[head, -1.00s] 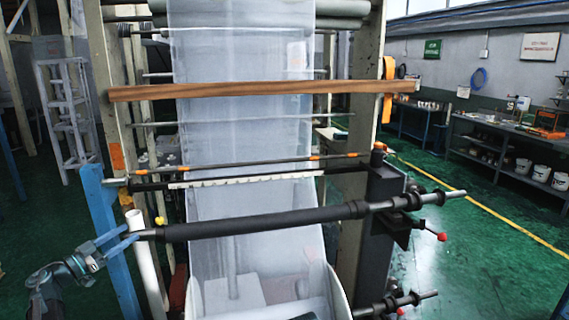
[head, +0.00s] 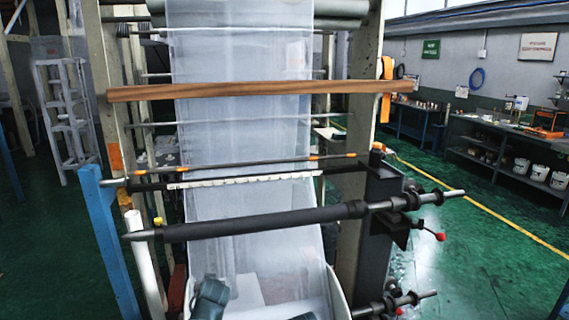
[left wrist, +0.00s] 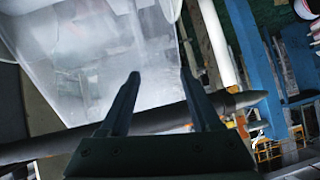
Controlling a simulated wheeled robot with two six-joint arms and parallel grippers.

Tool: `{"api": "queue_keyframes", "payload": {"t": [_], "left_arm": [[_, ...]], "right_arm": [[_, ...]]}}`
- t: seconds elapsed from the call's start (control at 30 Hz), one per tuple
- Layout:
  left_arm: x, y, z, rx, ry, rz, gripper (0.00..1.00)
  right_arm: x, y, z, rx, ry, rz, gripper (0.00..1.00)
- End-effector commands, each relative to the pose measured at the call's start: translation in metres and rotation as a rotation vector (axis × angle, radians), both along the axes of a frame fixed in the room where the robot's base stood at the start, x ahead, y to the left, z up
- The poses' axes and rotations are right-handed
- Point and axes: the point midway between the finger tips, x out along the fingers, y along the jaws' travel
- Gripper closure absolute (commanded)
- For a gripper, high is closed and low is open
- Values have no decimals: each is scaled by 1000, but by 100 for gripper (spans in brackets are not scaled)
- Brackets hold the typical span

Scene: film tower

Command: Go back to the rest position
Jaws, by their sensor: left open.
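The film tower carries a wide translucent film (head: 240,130) that hangs down its middle. A dark roller (head: 265,222) lies across the film's lower part, with its pointed left end free beside the blue post. In the left wrist view my left gripper (left wrist: 158,82) is open, its two fingers apart with nothing between their tips. The roller (left wrist: 160,118) passes behind the fingers there; I cannot tell the gap. In the head view only a dark part of my left arm shows at the bottom. My right gripper is not in view.
A blue post (head: 108,240) and a white tube (head: 146,262) stand at the tower's left. A wooden bar (head: 260,91) crosses the film higher up. A dark bracket with a red knob (head: 441,237) juts out right. Green floor (head: 475,265) is open at right.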

Motion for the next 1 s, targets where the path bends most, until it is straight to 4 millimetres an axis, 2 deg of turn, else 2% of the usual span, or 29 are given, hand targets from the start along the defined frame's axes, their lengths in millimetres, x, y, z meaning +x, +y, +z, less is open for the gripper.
{"api": "queue_keyframes", "payload": {"t": [0.03, 0.2, 0.3, 0.4, 0.5, 0.6, 0.67, 0.93, 1.0], "left_arm": [[-27, -26, -18, -8, 109, -28, 36], [-115, -95, -65, -27, 474, -146, 36], [-165, -126, -79, -31, 659, -234, 36], [-208, -148, -87, -32, 808, -313, 36], [-238, -161, -89, -32, 912, -372, 36], [-255, -168, -90, -32, 972, -408, 36], [-260, -170, -90, -31, 988, -418, 36], [-261, -170, -90, -31, 995, -421, 36], [-261, -170, -90, -31, 995, -420, 49]], "right_arm": [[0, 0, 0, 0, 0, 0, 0], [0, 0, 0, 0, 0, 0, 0], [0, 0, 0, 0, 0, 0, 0], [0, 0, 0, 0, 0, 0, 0], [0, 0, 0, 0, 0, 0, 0], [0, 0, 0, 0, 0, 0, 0], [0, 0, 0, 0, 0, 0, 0], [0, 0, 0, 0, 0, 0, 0], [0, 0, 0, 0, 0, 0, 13]]}}
